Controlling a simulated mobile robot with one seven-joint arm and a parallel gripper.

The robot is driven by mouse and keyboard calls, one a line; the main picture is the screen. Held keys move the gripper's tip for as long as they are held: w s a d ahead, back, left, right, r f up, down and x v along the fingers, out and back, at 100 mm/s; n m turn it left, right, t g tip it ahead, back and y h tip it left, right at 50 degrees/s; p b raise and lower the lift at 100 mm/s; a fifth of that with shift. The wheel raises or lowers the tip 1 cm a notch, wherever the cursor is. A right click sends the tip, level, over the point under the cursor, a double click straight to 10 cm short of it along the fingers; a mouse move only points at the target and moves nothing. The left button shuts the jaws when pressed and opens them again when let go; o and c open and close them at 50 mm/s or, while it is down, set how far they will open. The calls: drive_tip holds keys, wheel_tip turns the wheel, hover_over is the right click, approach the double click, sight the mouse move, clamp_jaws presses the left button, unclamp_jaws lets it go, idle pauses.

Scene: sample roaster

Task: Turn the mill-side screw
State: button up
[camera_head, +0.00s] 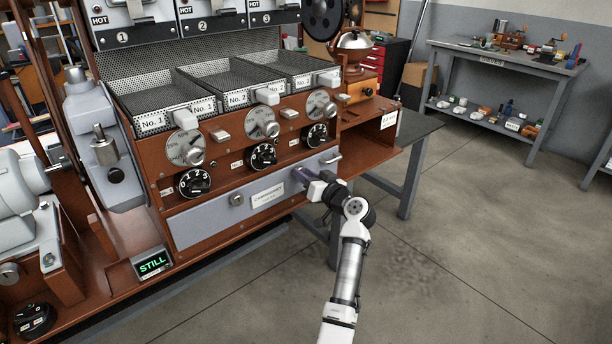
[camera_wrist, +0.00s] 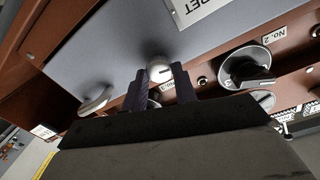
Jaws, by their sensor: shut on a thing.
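The mill-side screw (camera_wrist: 158,68) is a round silver head with a dark slot on the grey front panel (camera_head: 215,214). It shows between my fingertips in the wrist view. In the head view my gripper covers it at the panel's right end. My gripper (camera_head: 303,176) reaches in from the lower right, its dark fingers shut on the screw. The fingers also show in the wrist view (camera_wrist: 158,86). A similar round silver screw (camera_head: 236,199) sits toward the panel's left, apart from my gripper.
A silver handle (camera_head: 331,158) sticks out just right of my gripper. Black dials, such as the No. 2 dial (camera_head: 263,156), sit above the panel. A coffee mill (camera_head: 355,42) stands at the right end. A "STILL" display (camera_head: 152,263) is at lower left. The floor to the right is clear.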

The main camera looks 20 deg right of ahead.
drive_tip(key=shift+d+m+g+y+p, duration=0.1)
drive_tip(key=shift+m+g+y+p, duration=0.1)
drive_tip(key=shift+m+p, duration=2.75)
drive_tip(key=shift+d+m+g+y+p, duration=0.15)
drive_tip(key=shift+m+p, duration=0.95)
drive_tip(key=shift+m, duration=3.55)
drive_tip(key=shift+a, duration=0.1)
drive_tip(key=o, duration=1)
drive_tip(key=b+v, duration=0.2)
drive_tip(key=v, duration=1.1)
drive_tip(key=shift+s, duration=0.35)
